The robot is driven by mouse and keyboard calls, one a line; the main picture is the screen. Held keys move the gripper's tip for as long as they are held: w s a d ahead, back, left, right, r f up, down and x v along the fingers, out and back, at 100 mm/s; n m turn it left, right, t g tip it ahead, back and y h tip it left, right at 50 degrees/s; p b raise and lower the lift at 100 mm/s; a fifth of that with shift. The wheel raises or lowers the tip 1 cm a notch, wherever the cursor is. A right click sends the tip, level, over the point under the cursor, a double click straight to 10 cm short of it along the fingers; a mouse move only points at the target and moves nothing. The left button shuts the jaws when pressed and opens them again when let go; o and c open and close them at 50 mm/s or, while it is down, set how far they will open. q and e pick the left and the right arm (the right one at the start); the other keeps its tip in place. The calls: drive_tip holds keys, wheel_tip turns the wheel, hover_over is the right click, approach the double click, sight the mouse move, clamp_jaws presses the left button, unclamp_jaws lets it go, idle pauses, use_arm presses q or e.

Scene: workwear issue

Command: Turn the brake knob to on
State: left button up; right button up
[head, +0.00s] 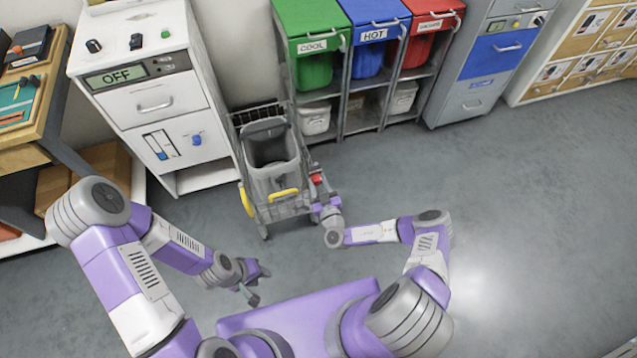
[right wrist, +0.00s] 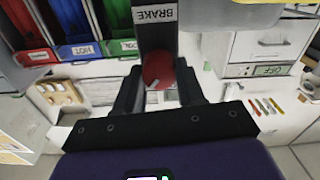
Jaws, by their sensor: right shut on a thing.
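The red brake knob (right wrist: 158,70) sits between the two dark fingers of my right gripper (right wrist: 160,88) in the right wrist view. A pale mark shows on the knob, towards the lower left. A dark post with an upside-down BRAKE label (right wrist: 155,13) is just beyond it. In the head view the knob (head: 317,179) is a small red spot on the right side of the grey cart (head: 290,208). My right gripper (head: 324,203) is at the cart there, shut on the knob. My left gripper (head: 258,284) is open and empty, low in front of the cart.
A white cabinet (head: 150,100) with an OFF display stands left of the cart. Green (head: 312,35), blue (head: 375,35) and red (head: 430,30) bins stand behind in a rack. A wooden bench (head: 30,100) is at far left. Grey floor at right is clear.

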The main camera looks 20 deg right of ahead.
drive_tip(key=n+p, duration=0.1)
drive_tip(key=n, duration=0.3)
drive_tip(key=shift+p, duration=0.35)
drive_tip(key=n+p, duration=0.1)
drive_tip(key=n, duration=0.3)
drive_tip(key=shift+a+n+p, duration=0.1)
drive_tip(key=shift+n+p, duration=0.3)
drive_tip(key=n+p, duration=0.1)
drive_tip(key=n, duration=0.3)
drive_tip(key=shift+f+n+p, duration=0.1)
drive_tip(key=shift+n+p, duration=0.2)
drive_tip(key=shift+p, duration=0.05)
drive_tip(key=shift+n+p, duration=0.55)
drive_tip(key=shift+n, duration=1.05)
drive_tip(key=shift+f, duration=0.1)
drive_tip(key=o, duration=1)
drive_tip(key=shift+o, duration=0.2)
drive_tip(key=shift+s, duration=0.1)
